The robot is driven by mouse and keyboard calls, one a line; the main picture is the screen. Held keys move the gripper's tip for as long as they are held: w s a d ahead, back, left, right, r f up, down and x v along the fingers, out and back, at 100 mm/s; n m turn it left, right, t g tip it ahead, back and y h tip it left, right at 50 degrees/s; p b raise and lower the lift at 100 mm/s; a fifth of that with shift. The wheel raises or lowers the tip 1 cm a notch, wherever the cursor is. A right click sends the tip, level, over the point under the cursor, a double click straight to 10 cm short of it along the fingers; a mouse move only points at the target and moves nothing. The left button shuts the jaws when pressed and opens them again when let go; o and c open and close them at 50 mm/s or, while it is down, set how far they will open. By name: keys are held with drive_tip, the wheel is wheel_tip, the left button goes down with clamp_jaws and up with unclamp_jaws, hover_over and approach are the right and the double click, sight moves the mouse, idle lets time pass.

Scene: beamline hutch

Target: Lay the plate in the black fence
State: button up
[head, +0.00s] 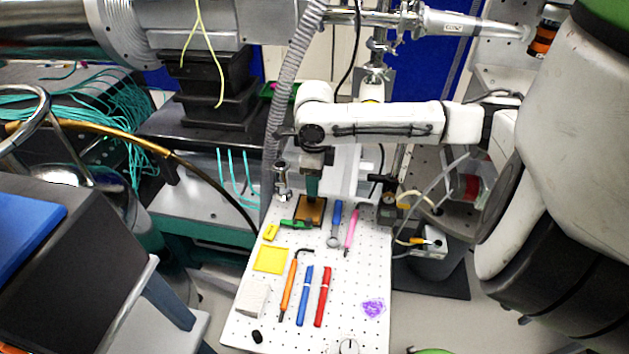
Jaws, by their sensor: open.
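A brown square plate (316,207) lies at the far end of the white pegboard. A dark border shows along its edges, like a black fence (298,206); at this size I cannot tell whether the plate lies flat inside it. My gripper (313,194) points down from the white arm, just over the far part of the brown plate. It is open. Its teal-green lower part hides some of the plate's far edge, and I cannot tell whether the fingertips touch the plate.
A green clamp-like tool (296,224) lies against the near left side. A blue-handled tool (337,212) and a pink pen (352,230) lie to the right. Nearer are a yellow square (270,259), an orange hex driver (289,286) and blue and red pens. A grey hose (277,100) hangs left.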

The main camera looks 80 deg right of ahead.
wheel_tip(320, 180, up, 7)
drive_tip(key=p, duration=0.4)
drive_tip(key=shift+r, duration=0.15)
